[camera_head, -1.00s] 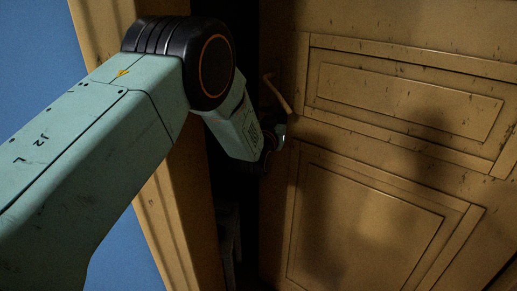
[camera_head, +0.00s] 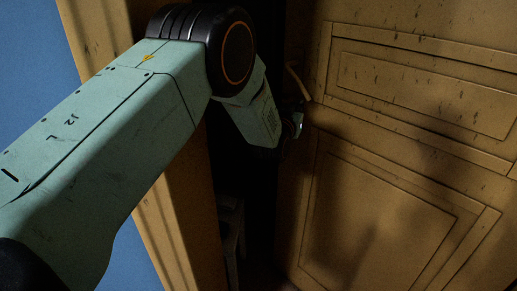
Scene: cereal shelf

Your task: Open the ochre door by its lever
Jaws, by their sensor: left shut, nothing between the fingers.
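The ochre door (camera_head: 385,190) fills the right side of the head view. It stands ajar, with a dark gap between its left edge and the frame. Its lever (camera_head: 297,83) is a thin ochre bar near that edge, slanting down to the right. My left arm comes in from the left and bends down at a black joint. My left gripper (camera_head: 296,120) is at the door's edge, just below the lever; it is small, dark and partly hidden by my arm. It is shut with nothing in it. I cannot tell whether it touches the door. My right gripper is out of view.
The ochre door frame (camera_head: 183,215) stands left of the gap, with a blue wall (camera_head: 35,70) beyond it. Through the dark gap a grey chair-like object (camera_head: 231,225) shows dimly. My left arm reaches across the frame.

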